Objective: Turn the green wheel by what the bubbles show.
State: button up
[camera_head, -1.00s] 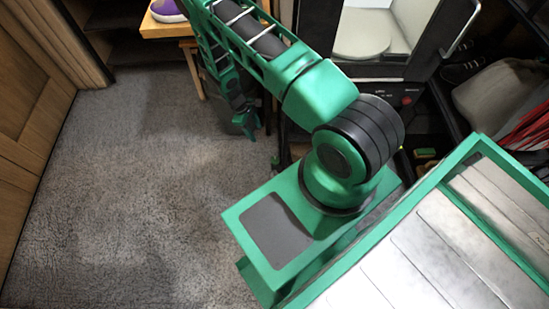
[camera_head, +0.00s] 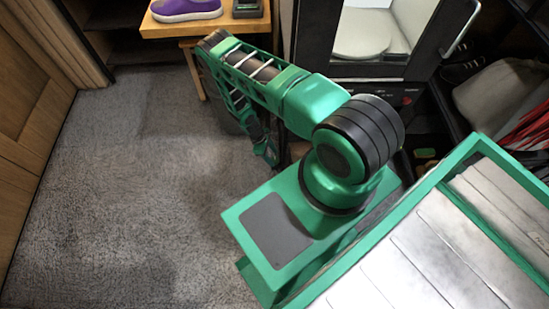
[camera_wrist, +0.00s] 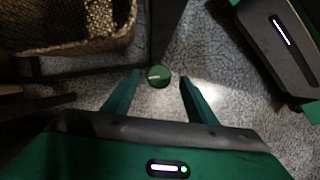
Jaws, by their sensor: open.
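The green wheel (camera_wrist: 159,77) shows in the wrist view as a small round green disc with a short pale mark on its face. It lies between the fingertips in the picture; I cannot tell how far beyond them it is. My gripper (camera_wrist: 158,84) is open, a dark green finger on each side, with nothing held. In the head view my arm bends down beside the wooden table, and I cannot make out the wheel there. No bubbles can be made out in either view.
A wicker basket (camera_wrist: 70,22) is at upper left in the wrist view. In the head view, a wooden table (camera_head: 185,28) bears a purple shoe (camera_head: 186,9). A dark cabinet (camera_head: 372,70) stands behind my arm. Grey carpet (camera_head: 140,190) is clear at left.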

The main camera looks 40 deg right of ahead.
aim_at(275, 161)
jog(key=shift+x, duration=1.2)
jog(key=shift+c, duration=0.4)
jog(key=c, duration=1)
jog(key=shift+w+d+m+g+y, duration=0.1)
jog(key=shift+m+g+y, duration=0.25)
jog(key=shift+m, duration=0.85)
jog(key=shift+m+g+y, duration=0.15)
jog(key=shift+m+y, duration=0.4)
jog(key=shift+m, duration=0.65)
jog(key=o, duration=1.1)
